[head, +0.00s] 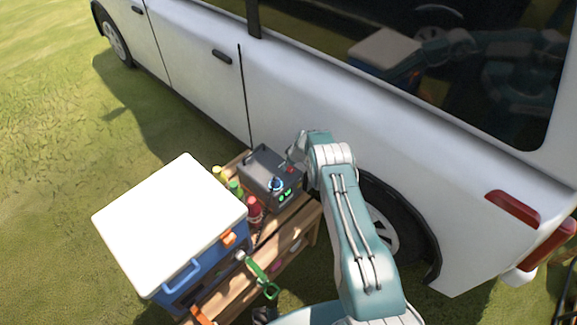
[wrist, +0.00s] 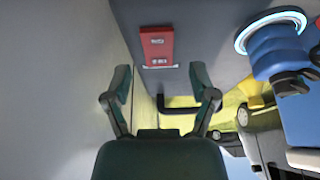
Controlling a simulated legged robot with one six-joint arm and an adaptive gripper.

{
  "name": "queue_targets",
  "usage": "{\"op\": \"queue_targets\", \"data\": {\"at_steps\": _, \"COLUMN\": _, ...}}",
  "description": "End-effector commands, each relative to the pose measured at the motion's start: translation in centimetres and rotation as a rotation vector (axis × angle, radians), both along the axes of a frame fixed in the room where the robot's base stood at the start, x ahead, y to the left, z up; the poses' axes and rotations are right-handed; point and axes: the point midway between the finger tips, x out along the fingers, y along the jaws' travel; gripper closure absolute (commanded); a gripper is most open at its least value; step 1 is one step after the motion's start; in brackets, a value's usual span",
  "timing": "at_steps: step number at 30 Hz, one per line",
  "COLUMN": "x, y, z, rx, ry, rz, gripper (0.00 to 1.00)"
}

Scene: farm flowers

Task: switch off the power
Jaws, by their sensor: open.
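A grey power box (head: 262,167) sits on the wooden shelf, with a red switch (head: 290,169), a blue knob (head: 275,185) with a lit ring, and green lights on its face. In the wrist view the red rocker switch (wrist: 157,48) is at upper centre on the dark panel, and the blue knob (wrist: 275,55) is at upper right. My gripper (wrist: 160,86) is open and empty, its two fingers apart and just below the red switch in the picture. In the head view my gripper (head: 297,149) is beside the box's switch end, partly hidden by my wrist.
A wooden shelf (head: 297,217) holds bottles and tools. A blue cooler with a white lid (head: 172,220) stands left of the box. A white van (head: 300,95) stands close behind the box and my arm. Open grass (head: 45,130) lies to the left.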

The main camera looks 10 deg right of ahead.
Motion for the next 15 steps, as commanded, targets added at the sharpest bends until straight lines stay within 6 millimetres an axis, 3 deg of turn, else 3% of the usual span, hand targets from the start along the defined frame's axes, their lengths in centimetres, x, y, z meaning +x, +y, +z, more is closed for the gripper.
{"op": "queue_targets", "data": {"at_steps": 6, "x": 0.36, "y": 0.30, "z": -1.28, "rx": -0.001, "ry": -0.001, "rz": 0.000, "gripper": 0.26}}
{"op": "queue_targets", "data": {"at_steps": 15, "x": 0.45, "y": 0.36, "z": -1.36, "rx": -0.001, "ry": -0.001, "rz": 0.001, "gripper": 0.26}}
